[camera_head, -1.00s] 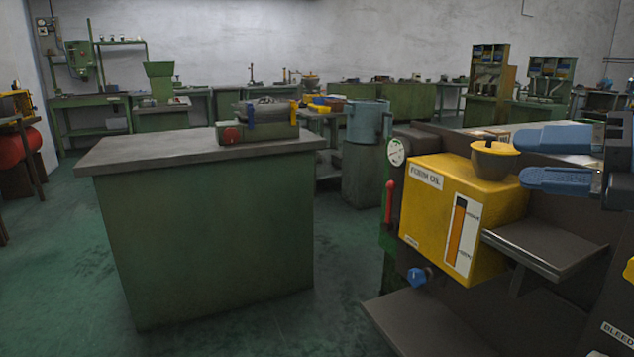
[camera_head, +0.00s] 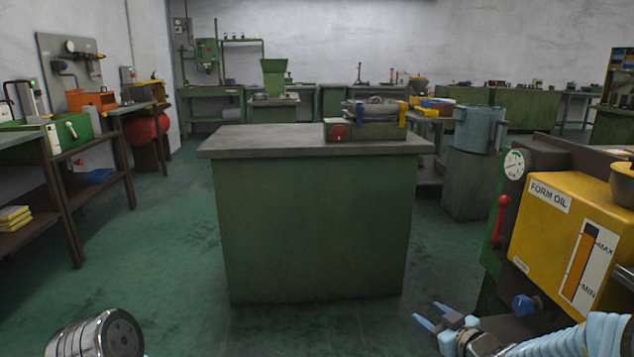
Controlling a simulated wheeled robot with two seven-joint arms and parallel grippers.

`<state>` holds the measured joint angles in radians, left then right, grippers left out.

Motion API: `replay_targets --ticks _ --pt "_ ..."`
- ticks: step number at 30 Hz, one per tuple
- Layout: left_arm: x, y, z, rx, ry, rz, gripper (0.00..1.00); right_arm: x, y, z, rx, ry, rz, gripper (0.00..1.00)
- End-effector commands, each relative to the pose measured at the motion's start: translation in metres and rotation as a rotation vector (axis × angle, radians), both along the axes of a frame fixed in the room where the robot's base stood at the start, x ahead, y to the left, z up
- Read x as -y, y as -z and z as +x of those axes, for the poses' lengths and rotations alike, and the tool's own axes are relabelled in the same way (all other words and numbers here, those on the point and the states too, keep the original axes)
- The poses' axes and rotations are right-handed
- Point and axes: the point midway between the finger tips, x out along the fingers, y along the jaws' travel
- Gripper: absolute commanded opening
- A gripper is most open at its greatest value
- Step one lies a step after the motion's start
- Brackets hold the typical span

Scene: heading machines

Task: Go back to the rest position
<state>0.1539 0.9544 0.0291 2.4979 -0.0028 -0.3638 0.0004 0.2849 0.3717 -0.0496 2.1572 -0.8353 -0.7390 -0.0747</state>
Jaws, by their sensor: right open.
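My right gripper (camera_head: 427,312) shows low in the picture, right of centre, with its two blue fingers apart and nothing between them. It hangs over the green floor, in front of the green cabinet and to the left of the yellow form oil box (camera_head: 562,235). A light blue ribbed part of my right arm runs off to the lower right. A round metal part of my own body shows at the lower left. My left gripper is out of view.
The green cabinet (camera_head: 315,230) stands ahead with a machine (camera_head: 366,130) on its top. A machine with a gauge (camera_head: 514,164) and a red handle (camera_head: 500,221) stands close on the right. Benches (camera_head: 62,190) line the left. Green floor (camera_head: 160,250) between is clear.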

Motion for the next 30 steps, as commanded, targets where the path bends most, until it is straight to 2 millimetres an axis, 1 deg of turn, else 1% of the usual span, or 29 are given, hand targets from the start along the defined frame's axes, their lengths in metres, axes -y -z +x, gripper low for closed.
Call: replay_targets --ticks 1,2,3,4,5,6,8,9,11,12,15,18,19,21,22,30 --pt "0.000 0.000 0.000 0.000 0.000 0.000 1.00 -0.019 0.042 -0.009 -0.117 0.015 0.060 0.54" --pt "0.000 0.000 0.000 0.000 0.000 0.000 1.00 -0.029 0.065 -0.016 -0.189 0.031 0.095 0.54" --pt "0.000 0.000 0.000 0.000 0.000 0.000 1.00 -0.043 0.096 -0.028 -0.286 0.054 0.137 0.54" --pt "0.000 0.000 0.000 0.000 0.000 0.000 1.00 -0.053 0.118 -0.039 -0.360 0.070 0.165 0.54" --pt "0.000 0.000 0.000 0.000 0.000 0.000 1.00 -0.063 0.139 -0.051 -0.434 0.086 0.191 0.54" --pt "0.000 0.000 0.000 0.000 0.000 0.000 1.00 -0.076 0.166 -0.069 -0.534 0.108 0.222 0.54" --pt "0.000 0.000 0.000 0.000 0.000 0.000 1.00 -0.096 0.203 -0.101 -0.686 0.142 0.261 0.54" --pt "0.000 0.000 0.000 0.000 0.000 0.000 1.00 -0.109 0.225 -0.125 -0.784 0.164 0.282 0.54" --pt "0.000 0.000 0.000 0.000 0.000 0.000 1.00 -0.125 0.252 -0.161 -0.926 0.200 0.304 0.54" --pt "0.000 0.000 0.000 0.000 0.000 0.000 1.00 -0.134 0.266 -0.184 -1.011 0.223 0.314 0.54" --pt "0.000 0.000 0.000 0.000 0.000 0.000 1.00 -0.152 0.290 -0.235 -1.187 0.271 0.325 0.54" --pt "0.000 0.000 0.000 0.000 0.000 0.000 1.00 -0.162 0.301 -0.270 -1.302 0.308 0.328 0.54" --pt "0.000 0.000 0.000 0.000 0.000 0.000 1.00 -0.163 0.303 -0.277 -1.325 0.316 0.328 0.54" --pt "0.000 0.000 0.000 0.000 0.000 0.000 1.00 -0.166 0.306 -0.287 -1.359 0.328 0.328 0.54" --pt "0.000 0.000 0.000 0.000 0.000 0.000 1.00 -0.166 0.306 -0.289 -1.364 0.331 0.328 0.54" --pt "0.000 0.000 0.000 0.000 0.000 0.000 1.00 -0.166 0.306 -0.289 -1.364 0.331 0.328 0.54"
